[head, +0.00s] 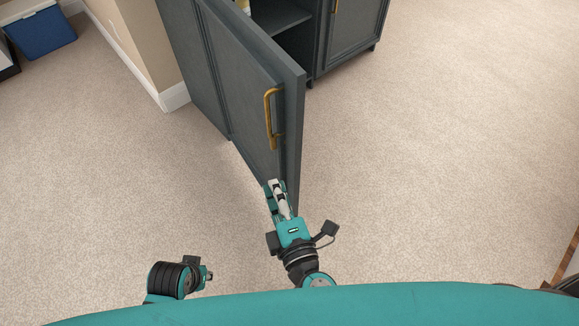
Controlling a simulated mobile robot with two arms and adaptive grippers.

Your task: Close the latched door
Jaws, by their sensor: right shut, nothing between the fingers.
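The dark grey cabinet door (239,82) stands swung wide open toward me, with a brass handle (269,118) on its left-hand face near the free edge. My right gripper (274,184) is shut and empty at the lower part of the door's free edge, below the handle. I cannot tell whether it touches the door. My left arm shows at the lower left, with a small part (206,274) of its end in view. Its fingers are not clear.
The cabinet (345,35) stands at the top, its open compartment showing a shelf (273,17). A wall corner with a white baseboard (174,97) is left of the door. A blue bin (41,33) is at the far left. Carpet (440,150) on the right is clear.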

